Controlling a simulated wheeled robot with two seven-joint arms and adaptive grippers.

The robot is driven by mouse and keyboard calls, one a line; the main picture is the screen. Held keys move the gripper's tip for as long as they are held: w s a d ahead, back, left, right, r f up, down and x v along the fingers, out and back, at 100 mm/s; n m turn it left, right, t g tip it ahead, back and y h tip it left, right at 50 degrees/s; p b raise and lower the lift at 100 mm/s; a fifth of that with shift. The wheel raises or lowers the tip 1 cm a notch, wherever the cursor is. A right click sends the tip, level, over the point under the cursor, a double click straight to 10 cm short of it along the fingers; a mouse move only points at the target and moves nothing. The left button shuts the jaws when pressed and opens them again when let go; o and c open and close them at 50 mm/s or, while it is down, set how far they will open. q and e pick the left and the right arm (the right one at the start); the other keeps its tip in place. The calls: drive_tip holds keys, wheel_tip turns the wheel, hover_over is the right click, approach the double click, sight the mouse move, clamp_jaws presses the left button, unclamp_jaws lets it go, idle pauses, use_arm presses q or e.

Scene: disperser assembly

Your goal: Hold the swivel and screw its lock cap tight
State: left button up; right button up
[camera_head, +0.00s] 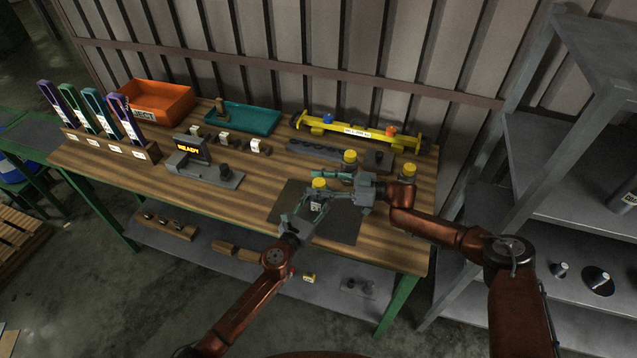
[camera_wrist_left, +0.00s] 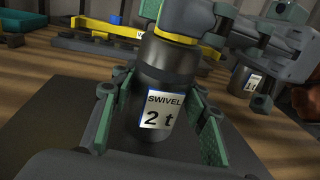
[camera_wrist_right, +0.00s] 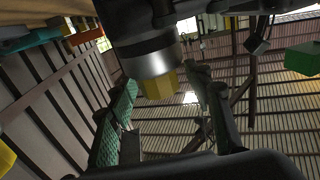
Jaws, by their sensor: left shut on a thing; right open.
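The swivel (camera_wrist_left: 158,100) is a dark cylinder with a "SWIVEL 2 t" label, upright over the dark mat (camera_head: 343,228). My left gripper (camera_wrist_left: 160,115) is shut on its body, with green pads on both sides. Its yellow lock cap (camera_head: 319,183) sits on top; in the right wrist view the cap (camera_wrist_right: 160,84) shows as a faceted yellow end on a metal collar. My right gripper (camera_head: 335,187) comes in from the right at cap height. Its fingers are open, with the cap near the space between them; I cannot tell whether they touch it.
Other yellow-capped parts (camera_head: 349,157) (camera_head: 408,170) stand behind and right of the mat. A yellow beam (camera_head: 360,133), a teal tray (camera_head: 243,118) and an orange bin (camera_head: 155,101) line the back. A device reading "READY" (camera_head: 190,150) stands left. The mat's front is clear.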

drive_tip(key=shift+c, duration=0.5)
drive_tip(key=c, duration=1.1)
